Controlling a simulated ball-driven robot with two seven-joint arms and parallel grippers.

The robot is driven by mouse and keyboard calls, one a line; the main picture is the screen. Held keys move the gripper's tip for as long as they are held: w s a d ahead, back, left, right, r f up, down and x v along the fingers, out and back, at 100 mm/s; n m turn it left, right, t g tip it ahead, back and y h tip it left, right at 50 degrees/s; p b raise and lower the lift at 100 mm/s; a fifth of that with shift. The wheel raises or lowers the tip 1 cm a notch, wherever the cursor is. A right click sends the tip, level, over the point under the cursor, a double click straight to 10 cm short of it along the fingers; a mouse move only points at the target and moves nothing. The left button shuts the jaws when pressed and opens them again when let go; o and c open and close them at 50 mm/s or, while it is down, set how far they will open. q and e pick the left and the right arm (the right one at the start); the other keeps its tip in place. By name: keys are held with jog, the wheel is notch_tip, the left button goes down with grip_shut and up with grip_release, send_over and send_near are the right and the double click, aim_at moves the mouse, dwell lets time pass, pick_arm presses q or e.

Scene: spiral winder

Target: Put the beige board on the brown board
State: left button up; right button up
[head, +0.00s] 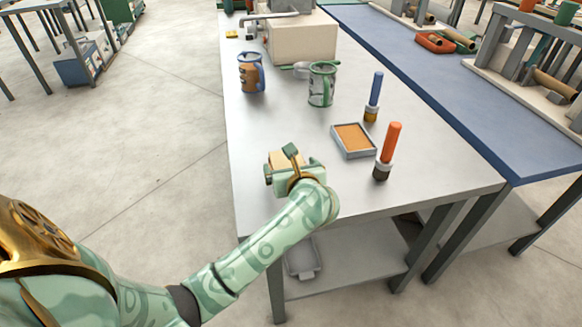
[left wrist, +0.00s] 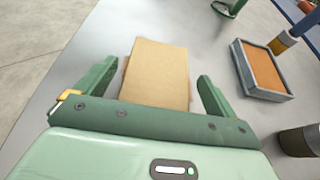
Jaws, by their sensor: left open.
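The beige board (left wrist: 158,72) lies flat between the spread fingers of my left gripper (left wrist: 155,92) in the left wrist view. A thin reddish-brown edge, likely the brown board (left wrist: 125,72), shows beside and beneath it; the rest is covered. In the head view the beige board (head: 282,160) is partly hidden behind my left gripper (head: 290,165), near the table's front left. Gaps show between both fingers and the beige board, so the gripper is open. My right gripper is not in view.
A grey tray with an orange-brown inside (head: 353,140) stands to the right. Orange-handled (head: 388,150) and blue-handled (head: 374,95) tools stand upright near it. The table's left edge is close.

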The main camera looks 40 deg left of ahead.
pick_arm(q)
jog(key=p+v, duration=0.3)
jog(key=v, duration=0.8)
jog(key=shift+s+d+r, duration=0.15)
jog(key=shift+s+d, duration=0.2)
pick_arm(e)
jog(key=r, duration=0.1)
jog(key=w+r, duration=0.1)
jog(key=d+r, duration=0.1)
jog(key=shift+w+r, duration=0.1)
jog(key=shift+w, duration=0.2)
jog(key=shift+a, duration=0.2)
